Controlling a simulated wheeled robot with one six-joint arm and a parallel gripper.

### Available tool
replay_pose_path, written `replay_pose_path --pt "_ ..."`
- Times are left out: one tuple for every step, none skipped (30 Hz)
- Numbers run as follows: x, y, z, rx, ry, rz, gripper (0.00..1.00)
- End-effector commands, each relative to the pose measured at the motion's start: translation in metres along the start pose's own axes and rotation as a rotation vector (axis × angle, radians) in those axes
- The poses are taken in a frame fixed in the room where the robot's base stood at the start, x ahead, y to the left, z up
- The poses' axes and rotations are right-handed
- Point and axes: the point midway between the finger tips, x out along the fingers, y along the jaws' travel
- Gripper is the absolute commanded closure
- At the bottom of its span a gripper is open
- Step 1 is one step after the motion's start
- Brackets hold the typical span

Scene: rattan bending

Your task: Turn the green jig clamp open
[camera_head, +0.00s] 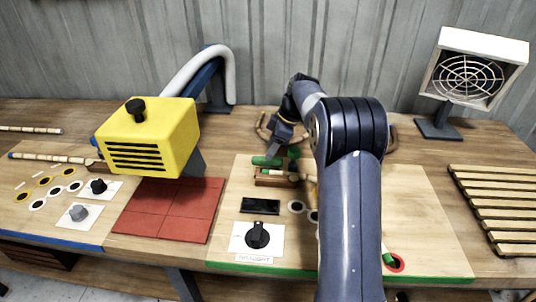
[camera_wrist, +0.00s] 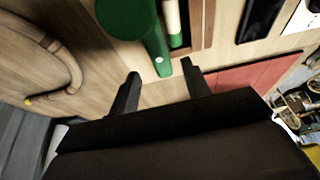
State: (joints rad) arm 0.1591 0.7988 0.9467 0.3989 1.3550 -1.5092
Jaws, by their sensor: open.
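The green jig clamp (camera_wrist: 128,18) is near the top of the wrist view, a round head with a handle reaching down to a small pale dot at its tip. It also shows in the head view (camera_head: 265,161), behind the wooden jig block (camera_head: 272,181) and partly hidden by my arm. My gripper (camera_wrist: 160,71) is open, with one finger on each side of the handle's tip. I cannot tell whether either finger touches it. A pale rod (camera_wrist: 172,22) lies in the jig beside the clamp.
A yellow heater-like box (camera_head: 155,135) hangs over red tiles (camera_head: 170,212) at left. A black knob (camera_head: 257,236) and dark display (camera_head: 260,206) sit in front of the jig. A caged fan (camera_head: 468,78) and slatted rack (camera_head: 495,207) are at right. A curved rattan piece (camera_wrist: 70,65) lies nearby.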

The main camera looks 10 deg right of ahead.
Motion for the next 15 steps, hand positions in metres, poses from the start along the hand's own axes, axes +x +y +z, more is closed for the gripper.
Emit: replay_pose_path --pt "-0.012 0.001 0.0 0.0 0.0 0.005 0.55" --pt "-0.018 0.001 0.0 0.0 0.0 0.004 0.55" --pt "-0.027 0.001 0.0 0.0 0.0 0.004 0.55" --pt "-0.032 0.001 0.0 0.0 0.0 0.004 0.55" --pt "-0.038 0.001 0.0 0.0 0.0 0.003 0.55" --pt "-0.045 0.001 0.0 0.0 0.0 0.004 0.55" --pt "-0.049 0.001 0.0 0.0 0.0 0.003 0.55" --pt "-0.053 0.001 0.0 0.0 0.0 0.003 0.55" --pt "-0.058 0.0 0.0 0.0 0.0 0.001 0.55" --pt "-0.061 0.0 0.0 0.0 0.0 0.001 0.55" --pt "-0.063 0.0 0.0 -0.001 0.0 0.001 0.55" --pt "-0.065 0.0 0.0 -0.001 0.0 0.001 0.55" --pt "-0.067 0.0 0.0 -0.001 -0.001 0.0 0.55" --pt "-0.068 0.0 0.0 -0.001 -0.001 -0.001 0.55" --pt "-0.068 0.0 0.0 -0.001 -0.001 -0.001 0.55"
